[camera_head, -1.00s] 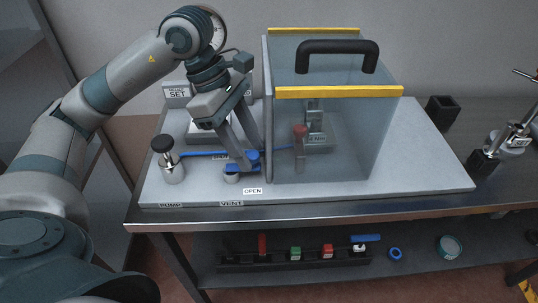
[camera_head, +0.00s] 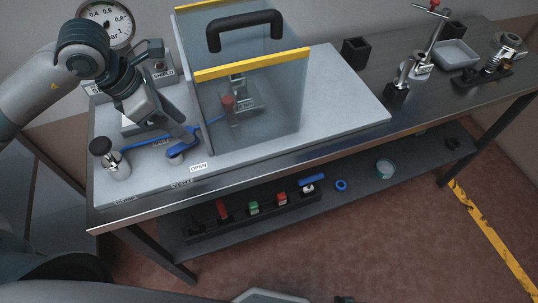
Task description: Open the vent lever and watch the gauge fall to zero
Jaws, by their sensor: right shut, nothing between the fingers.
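The round white gauge (camera_head: 108,22) shows at the top left, partly covered by my left arm; I cannot make out its needle. The blue vent lever (camera_head: 189,137) sits near the panel's front, behind the OPEN label (camera_head: 198,167). The metal pump with a black knob (camera_head: 113,158) stands to the left. My right gripper is out of view.
A clear box with yellow edges and a black handle (camera_head: 245,30) stands right beside my left gripper. Black holders, a stand and a grey tray (camera_head: 457,53) are at the right. The lower shelf holds a dark rack (camera_head: 240,221) with coloured items.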

